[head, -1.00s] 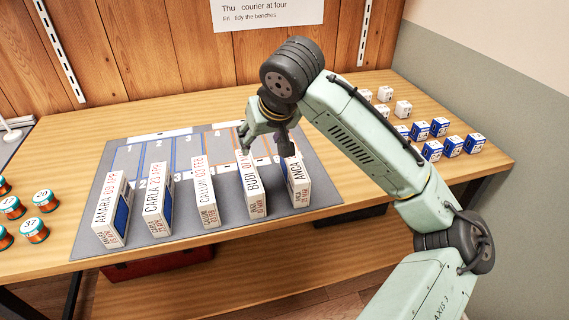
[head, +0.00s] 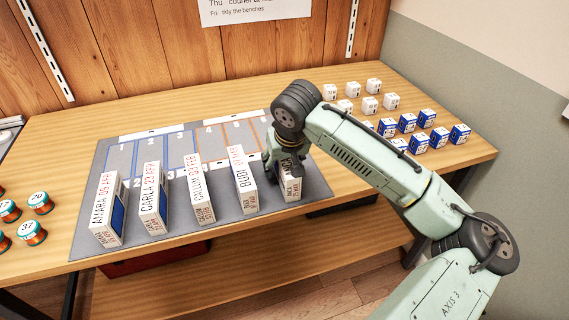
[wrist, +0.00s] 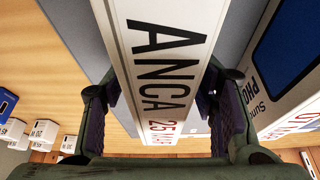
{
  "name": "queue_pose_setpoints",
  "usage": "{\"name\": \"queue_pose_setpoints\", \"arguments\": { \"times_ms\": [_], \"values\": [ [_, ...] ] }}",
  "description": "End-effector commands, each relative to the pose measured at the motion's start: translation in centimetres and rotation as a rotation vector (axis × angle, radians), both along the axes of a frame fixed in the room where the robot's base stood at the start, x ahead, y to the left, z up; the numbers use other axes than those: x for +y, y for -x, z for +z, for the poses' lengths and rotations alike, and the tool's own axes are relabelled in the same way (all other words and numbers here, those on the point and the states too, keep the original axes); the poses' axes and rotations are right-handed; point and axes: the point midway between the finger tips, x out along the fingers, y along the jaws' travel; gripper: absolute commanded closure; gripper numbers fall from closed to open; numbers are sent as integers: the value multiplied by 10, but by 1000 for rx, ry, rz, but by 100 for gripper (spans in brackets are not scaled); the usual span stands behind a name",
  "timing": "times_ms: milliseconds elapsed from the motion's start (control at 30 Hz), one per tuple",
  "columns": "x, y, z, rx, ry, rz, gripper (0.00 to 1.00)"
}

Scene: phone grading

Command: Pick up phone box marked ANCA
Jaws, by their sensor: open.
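The phone box marked ANCA (head: 291,186) stands upright at the right end of a row of boxes on the grey mat (head: 318,185). In the wrist view the ANCA box (wrist: 165,65) fills the middle, its lettered top facing the camera. My gripper (wrist: 162,110) is open, with one finger on each side of the box and a gap showing at the sides. In the head view my gripper (head: 284,160) is over the ANCA box and hides part of its top.
The BUDI box (head: 245,185) stands close to the left of ANCA. Small white and blue boxes (head: 407,122) sit at right.

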Motion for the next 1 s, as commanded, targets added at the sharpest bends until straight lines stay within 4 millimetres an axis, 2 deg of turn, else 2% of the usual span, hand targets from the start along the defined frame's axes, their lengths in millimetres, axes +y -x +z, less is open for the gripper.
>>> {"name": "queue_pose_setpoints", "arguments": {
  "times_ms": [100,300,1000],
  "values": [
    [1,-2,-7,0,-1,-1,47],
    [1,-3,-8,0,-1,-1,47],
    [1,-3,-7,-1,-1,0,93]
  ]
}}
